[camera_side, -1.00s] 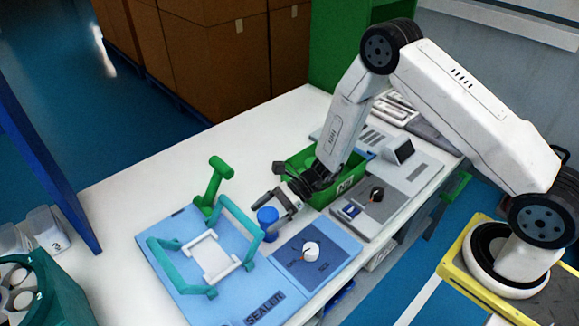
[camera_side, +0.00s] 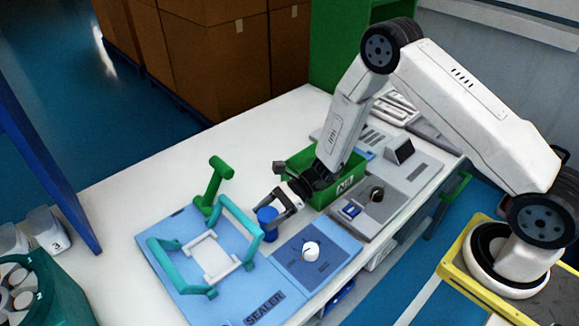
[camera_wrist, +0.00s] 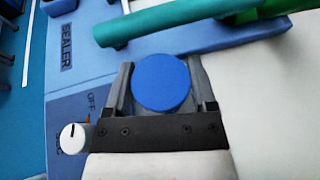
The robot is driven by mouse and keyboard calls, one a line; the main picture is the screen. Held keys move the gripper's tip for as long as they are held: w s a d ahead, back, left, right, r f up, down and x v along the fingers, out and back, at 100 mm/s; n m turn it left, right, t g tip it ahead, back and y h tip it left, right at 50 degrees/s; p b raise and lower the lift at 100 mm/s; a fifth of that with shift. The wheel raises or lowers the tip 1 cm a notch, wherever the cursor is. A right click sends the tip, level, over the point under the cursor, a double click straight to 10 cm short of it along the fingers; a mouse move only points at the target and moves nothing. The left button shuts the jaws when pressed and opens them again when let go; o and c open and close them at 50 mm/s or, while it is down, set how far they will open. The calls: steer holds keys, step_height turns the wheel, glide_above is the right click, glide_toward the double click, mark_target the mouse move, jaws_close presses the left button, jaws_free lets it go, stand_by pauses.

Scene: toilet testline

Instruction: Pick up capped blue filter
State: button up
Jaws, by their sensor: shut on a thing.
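The capped blue filter (camera_side: 267,219) stands upright on the bench at the right edge of the sealer base. In the wrist view its round blue cap (camera_wrist: 162,84) sits between the two fingers. My gripper (camera_side: 272,211) is shut on the filter, with one finger on each side of it. The lower part of the filter is mostly hidden in the wrist view, and I cannot tell whether it still touches the surface.
The teal sealer frame (camera_side: 223,222) and a green lever (camera_side: 211,186) stand close on the left. A blue panel with a white knob (camera_side: 311,249) lies in front. A green bin (camera_side: 343,189) is behind my wrist. Bare white bench (camera_side: 150,185) lies further left.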

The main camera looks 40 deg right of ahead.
steer(key=shift+r, duration=0.15)
steer(key=shift+r, duration=0.9)
steer(key=s+d+r, duration=0.3)
steer(key=s+r, duration=0.8)
steer(key=s, duration=0.2)
steer(key=shift+s+d, duration=0.2)
steer(key=shift+d, duration=0.2)
